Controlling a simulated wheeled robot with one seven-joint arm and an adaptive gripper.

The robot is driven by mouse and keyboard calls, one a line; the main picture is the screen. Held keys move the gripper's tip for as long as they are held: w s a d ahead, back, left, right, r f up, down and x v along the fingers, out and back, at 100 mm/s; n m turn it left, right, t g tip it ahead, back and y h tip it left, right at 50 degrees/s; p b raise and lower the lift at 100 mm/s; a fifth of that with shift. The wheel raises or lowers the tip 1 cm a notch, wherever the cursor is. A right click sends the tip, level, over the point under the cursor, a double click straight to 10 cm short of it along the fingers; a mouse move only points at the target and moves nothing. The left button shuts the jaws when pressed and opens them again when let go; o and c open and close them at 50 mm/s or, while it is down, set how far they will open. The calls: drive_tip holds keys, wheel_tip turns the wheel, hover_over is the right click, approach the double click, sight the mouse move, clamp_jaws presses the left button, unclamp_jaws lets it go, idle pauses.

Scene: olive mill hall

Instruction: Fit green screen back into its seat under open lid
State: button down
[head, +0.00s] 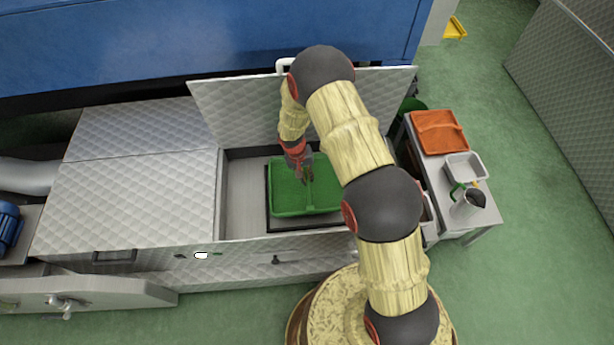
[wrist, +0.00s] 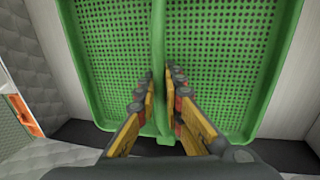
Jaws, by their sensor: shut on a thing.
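The green screen (head: 289,200) is a perforated tray with a raised rim and a central bar. It lies in the open well of the metal machine, over a dark-edged opening (head: 268,215). The raised lid (head: 250,108) stands open behind it. My gripper (head: 306,180) reaches down in front of the lid and is shut on the screen's central bar. In the wrist view the fingers (wrist: 166,105) straddle that bar, and the green screen (wrist: 215,60) fills most of the picture. A dark gap shows along its near edge. I cannot tell whether the screen touches the seat below.
The well's bare floor (head: 240,190) shows left of the screen. A side table (head: 483,222) at right holds an orange tray (head: 440,132), a white tray (head: 465,166) and a metal jug (head: 467,205). The closed quilted cover (head: 130,190) lies at left.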

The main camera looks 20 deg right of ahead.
sight(301, 185)
drive_tip(key=shift+f+b, duration=1.15)
drive_tip(key=shift+f, duration=1.05)
drive_tip(key=shift+s+a, duration=0.1)
drive_tip(key=shift+f+b, duration=1.5)
drive_tip(key=shift+f, duration=0.05)
drive_tip(key=c, duration=1.8)
unclamp_jaws()
drive_tip(key=shift+c, duration=0.2)
drive_tip(key=shift+s+f, duration=0.1)
drive_tip(key=r, duration=0.4)
drive_tip(key=a+r, duration=0.1)
drive_tip(key=r, duration=0.3)
drive_tip(key=a+r, duration=0.1)
drive_tip(key=r, duration=0.3)
drive_tip(key=shift+w+a, duration=0.1)
drive_tip(key=shift+w, duration=0.2)
